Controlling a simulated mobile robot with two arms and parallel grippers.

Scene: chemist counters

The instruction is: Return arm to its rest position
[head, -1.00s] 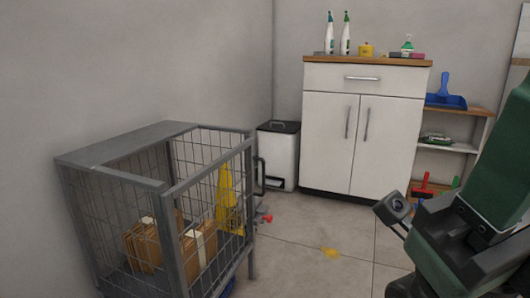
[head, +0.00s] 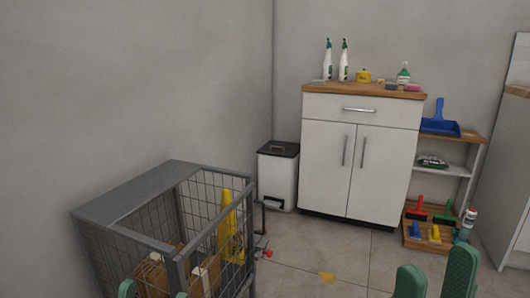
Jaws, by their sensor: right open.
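My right gripper (head: 436,279) shows at the bottom right of the head view, as green fingertips standing up from the lower edge. Its fingers are apart with nothing between them, so it is open. My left gripper (head: 154,291) shows only as two green tips at the bottom left edge, in front of the wire cage. The tips are apart and I see nothing held between them. The rest of both arms is below the picture.
A grey wire cage trolley (head: 140,194) with cardboard boxes (head: 150,275) stands at the left. A yellow floor sign (head: 227,225), a bin (head: 277,180), a white cabinet (head: 335,165) and a shelf (head: 450,169) with cleaning tools stand behind. The floor (head: 350,255) between is mostly clear.

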